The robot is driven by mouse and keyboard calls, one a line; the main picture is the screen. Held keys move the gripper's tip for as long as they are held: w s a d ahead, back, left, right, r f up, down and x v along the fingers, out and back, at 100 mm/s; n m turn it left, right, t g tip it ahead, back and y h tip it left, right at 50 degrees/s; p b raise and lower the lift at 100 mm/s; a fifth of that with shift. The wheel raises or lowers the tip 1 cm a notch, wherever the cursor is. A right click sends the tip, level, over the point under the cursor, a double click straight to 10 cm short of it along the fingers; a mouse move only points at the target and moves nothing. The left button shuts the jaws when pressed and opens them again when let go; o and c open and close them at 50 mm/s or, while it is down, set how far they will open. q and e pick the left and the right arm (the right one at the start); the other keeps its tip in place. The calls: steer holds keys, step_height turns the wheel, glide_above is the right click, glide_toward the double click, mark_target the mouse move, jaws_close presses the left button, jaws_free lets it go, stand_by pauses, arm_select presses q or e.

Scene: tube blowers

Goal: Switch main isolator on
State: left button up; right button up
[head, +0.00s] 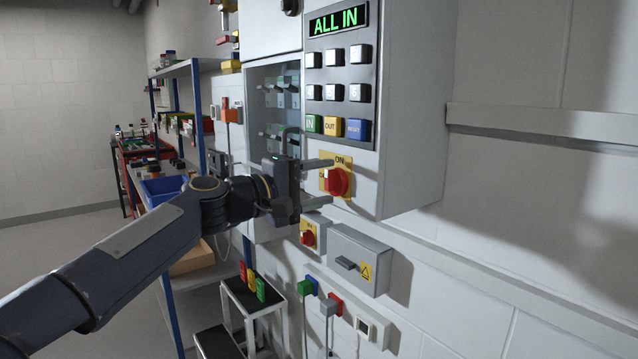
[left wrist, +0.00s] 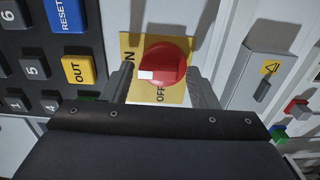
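The main isolator is a red rotary knob (head: 338,182) on a yellow plate (head: 345,161), low on the grey control box. In the left wrist view, the knob (left wrist: 168,62) shows a white mark on its left edge, on the side of the ON lettering; OFF is printed below it. My left gripper (head: 318,183) is open, one finger above and one below the knob in the head view. In the left wrist view its fingers (left wrist: 162,88) flank the knob; I cannot tell whether they touch it. My right gripper is in neither view.
Above the knob are a keypad (head: 337,92) and a green "ALL IN" display (head: 338,19). A smaller red switch (head: 308,236) and a grey box with a lever (head: 358,260) are below. Shelving (head: 190,160) stands left. The wall at right is clear.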

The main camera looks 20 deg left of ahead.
arm_select(q)
steer(key=shift+o, duration=0.4)
steer(key=shift+s+a, duration=0.3)
steer(key=v, duration=0.7)
steer(key=shift+b, duration=0.45)
steer(key=shift+s+d+f, duration=0.1)
steer(key=s+d+f+m+g+y, duration=0.1)
steer(key=s+f+m+g+y, duration=0.3)
steer(key=s+f, duration=1.2)
steer(key=s+d+f+m+g+y, duration=0.1)
steer(key=s+f+m+g+y, duration=0.3)
steer(key=s+f, duration=1.2)
steer(key=w+r+p, duration=0.3)
steer(key=r+p, duration=1.4)
steer(key=p, duration=0.4)
steer(key=shift+w+a+r+m+g+h, duration=0.15)
steer(key=shift+a+r+m+g+h, duration=0.15)
steer(key=shift+r+h, duration=0.1)
